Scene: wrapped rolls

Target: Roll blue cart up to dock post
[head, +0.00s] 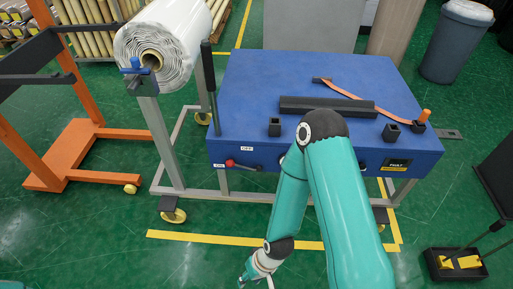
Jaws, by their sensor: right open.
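A blue-topped unit (270,85), likely the blue cart, stands in the middle on a grey metal frame with yellow-wheeled casters (172,216). A red-tipped lever (243,165) is on its front face. I cannot tell which thing is the dock post; a dark upright lever or post (209,85) stands at the cart's left side. My right gripper (257,283) hangs low in front of the cart at the bottom edge, open, with its tips partly cut off. I see nothing held in it. My teal arm hides part of the cart's front. My left gripper is not in view.
A white wrapped roll (170,40) rests on a grey stand at left, beside an orange frame (85,150). A black box with yellow pieces (455,264) is at lower right. A grey bin (458,40) stands behind. Yellow tape (225,239) crosses the green floor, clear at lower left.

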